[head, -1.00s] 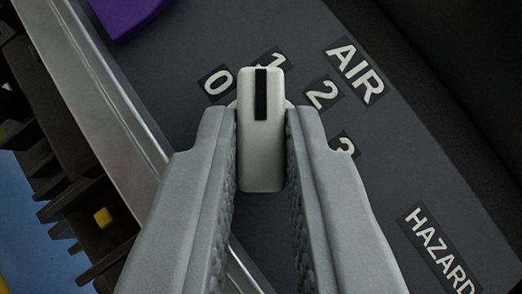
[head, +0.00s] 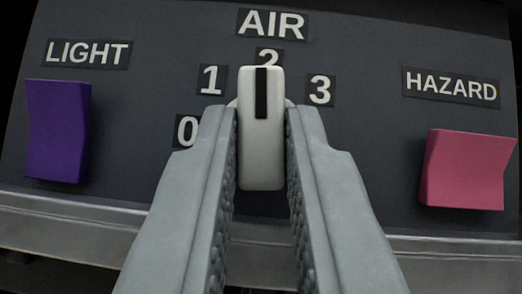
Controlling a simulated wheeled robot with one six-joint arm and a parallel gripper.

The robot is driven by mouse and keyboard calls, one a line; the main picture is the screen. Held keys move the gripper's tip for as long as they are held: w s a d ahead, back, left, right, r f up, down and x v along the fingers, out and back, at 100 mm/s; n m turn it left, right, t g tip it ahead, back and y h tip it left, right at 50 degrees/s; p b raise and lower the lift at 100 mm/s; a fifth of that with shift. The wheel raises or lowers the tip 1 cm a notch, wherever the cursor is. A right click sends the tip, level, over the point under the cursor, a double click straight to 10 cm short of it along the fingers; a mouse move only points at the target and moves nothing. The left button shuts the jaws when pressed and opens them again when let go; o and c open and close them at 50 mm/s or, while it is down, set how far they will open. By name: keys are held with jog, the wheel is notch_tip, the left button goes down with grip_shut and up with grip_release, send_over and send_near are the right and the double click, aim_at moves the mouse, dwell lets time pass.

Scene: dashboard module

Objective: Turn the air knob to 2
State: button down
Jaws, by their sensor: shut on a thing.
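The air knob (head: 261,150) is a white upright bar with a black pointer stripe, in the middle of the head view. Its stripe points up at the label 2 (head: 268,57), which the knob's top partly covers. The labels 0 (head: 187,130) and 1 (head: 211,79) are to its left, and 3 (head: 320,90) is to its right. The AIR label (head: 271,24) is above. My gripper (head: 262,125) is shut on the knob, one finger on each side.
A purple rocker switch (head: 57,132) under the LIGHT label (head: 88,52) stands out at the left. A pink rocker switch (head: 466,170) under the HAZARD label (head: 450,87) stands out at the right. A metal edge (head: 90,212) runs along the panel's bottom.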

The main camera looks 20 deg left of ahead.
jog(key=shift+f+m+t+h, duration=0.1)
jog(key=shift+m+t+h, duration=0.4)
jog(key=shift+m+h, duration=0.8)
jog(key=c, duration=1.4)
grip_release()
